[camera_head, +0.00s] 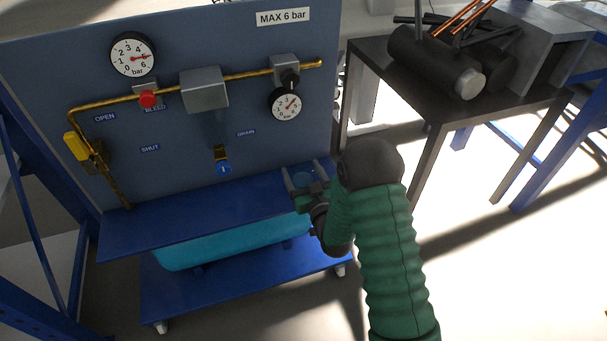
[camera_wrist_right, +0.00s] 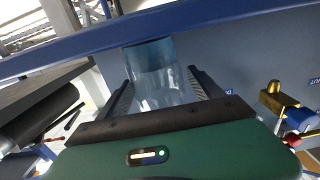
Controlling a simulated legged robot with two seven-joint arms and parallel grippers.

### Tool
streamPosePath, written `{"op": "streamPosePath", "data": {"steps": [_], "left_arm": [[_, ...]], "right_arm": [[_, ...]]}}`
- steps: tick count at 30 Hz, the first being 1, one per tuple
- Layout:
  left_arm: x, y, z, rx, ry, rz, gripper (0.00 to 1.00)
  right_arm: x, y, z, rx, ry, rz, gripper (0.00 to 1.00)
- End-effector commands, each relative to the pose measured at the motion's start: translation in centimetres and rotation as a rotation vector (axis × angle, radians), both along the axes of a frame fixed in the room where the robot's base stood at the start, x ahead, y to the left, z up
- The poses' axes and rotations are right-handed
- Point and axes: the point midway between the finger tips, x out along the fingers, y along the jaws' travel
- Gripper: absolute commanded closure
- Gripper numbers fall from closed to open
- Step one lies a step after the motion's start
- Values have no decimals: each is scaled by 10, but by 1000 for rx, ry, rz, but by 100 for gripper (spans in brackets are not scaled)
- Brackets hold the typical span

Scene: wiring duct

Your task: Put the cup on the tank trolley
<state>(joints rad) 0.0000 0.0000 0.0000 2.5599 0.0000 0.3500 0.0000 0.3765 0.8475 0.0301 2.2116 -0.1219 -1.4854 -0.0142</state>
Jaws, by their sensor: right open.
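The tank trolley (camera_head: 190,216) is blue, with an upright gauge panel, an upper shelf, a teal tank (camera_head: 225,246) and a lower deck on castors. A clear, bluish cup (camera_wrist_right: 160,82) shows between the fingers of my right gripper (camera_wrist_right: 160,88) in the wrist view. In the head view my right gripper (camera_head: 307,170) is over the right end of the upper shelf, its fingers open around the cup. The cup shows only faintly there, partly hidden by the gripper. I cannot tell whether its base touches the shelf. My left gripper is not in view.
A dark table (camera_head: 385,75) at the right holds a black cylinder (camera_head: 425,62), rods and a grey metal block. The panel carries gauges, brass pipe and a drain valve (camera_head: 222,160). The shelf's left and middle are clear. A blue frame stands at far left.

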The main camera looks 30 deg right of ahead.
Motion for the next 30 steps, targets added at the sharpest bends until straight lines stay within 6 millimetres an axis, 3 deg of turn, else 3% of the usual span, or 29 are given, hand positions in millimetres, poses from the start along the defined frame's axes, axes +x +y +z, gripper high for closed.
{"op": "streamPosePath", "data": {"steps": [5, 12, 17, 20, 23, 27, 30], "left_arm": [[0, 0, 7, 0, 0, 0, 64], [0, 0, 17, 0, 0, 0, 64], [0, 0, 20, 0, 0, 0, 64], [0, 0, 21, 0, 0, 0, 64], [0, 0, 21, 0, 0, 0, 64], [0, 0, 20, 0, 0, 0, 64], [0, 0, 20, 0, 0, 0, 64]], "right_arm": [[-23, 5, 1, 1, 5, -1, 24], [-83, 20, 0, 3, 7, -1, 24], [-109, 26, 0, 0, 5, -2, 24], [-113, 29, 0, 1, 16, 4, 24], [-102, 38, -7, 12, 108, 30, 24], [-89, 64, -26, 44, 370, 81, 24], [-98, 85, -36, 69, 575, 110, 24]]}}
